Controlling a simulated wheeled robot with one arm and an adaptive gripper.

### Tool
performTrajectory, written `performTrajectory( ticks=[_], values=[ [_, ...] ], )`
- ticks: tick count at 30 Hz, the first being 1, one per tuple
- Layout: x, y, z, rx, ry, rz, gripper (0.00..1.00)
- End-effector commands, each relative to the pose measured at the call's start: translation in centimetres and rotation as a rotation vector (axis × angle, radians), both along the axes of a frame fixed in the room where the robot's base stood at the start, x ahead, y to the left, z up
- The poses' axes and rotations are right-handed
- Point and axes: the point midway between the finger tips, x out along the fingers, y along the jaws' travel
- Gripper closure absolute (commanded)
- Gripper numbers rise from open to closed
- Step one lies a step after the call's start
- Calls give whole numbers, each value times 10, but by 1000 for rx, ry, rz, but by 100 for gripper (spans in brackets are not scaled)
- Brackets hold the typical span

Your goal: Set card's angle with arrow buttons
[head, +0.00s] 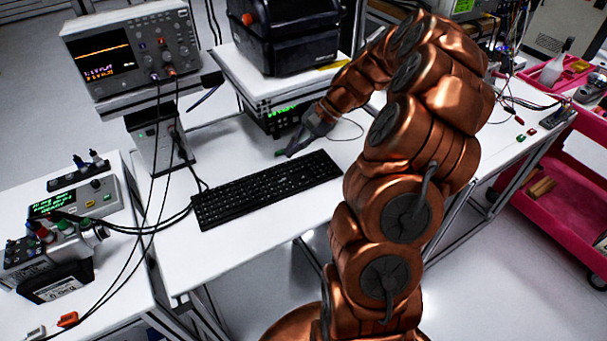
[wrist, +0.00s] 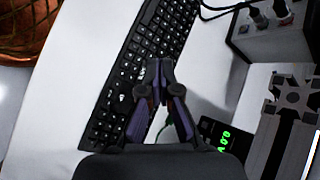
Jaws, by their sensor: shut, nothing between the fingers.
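A black keyboard (head: 262,190) lies flat on the white table, and it also shows in the wrist view (wrist: 143,45). Its arrow buttons are too small to make out in the head view, and I cannot pick them out surely in the wrist view. My gripper (head: 283,153) is by the keyboard's far long edge, toward its right end. In the wrist view my gripper (wrist: 159,68) has its fingertips together and overlapping the keyboard's edge. Whether they touch a key I cannot tell. I cannot identify the card with certainty.
An instrument with a green readout (head: 282,118) stands behind my gripper, also in the wrist view (wrist: 224,140). An oscilloscope (head: 132,47) is at the back left. A box with green text (head: 75,198) and dark cables lie left. A pink cart (head: 555,180) stands right.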

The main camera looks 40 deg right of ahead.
Motion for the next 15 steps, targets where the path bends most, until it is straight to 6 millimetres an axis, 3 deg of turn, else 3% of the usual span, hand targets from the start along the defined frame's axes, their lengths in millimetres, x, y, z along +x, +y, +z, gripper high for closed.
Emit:
performTrajectory(
  ticks=[3, 6, 15],
  values=[
    [4, -28, -10, 28, 11, -79, 100],
    [6, -40, -14, 42, 13, -116, 100],
    [6, -46, -16, 47, 16, -134, 100]
  ],
)
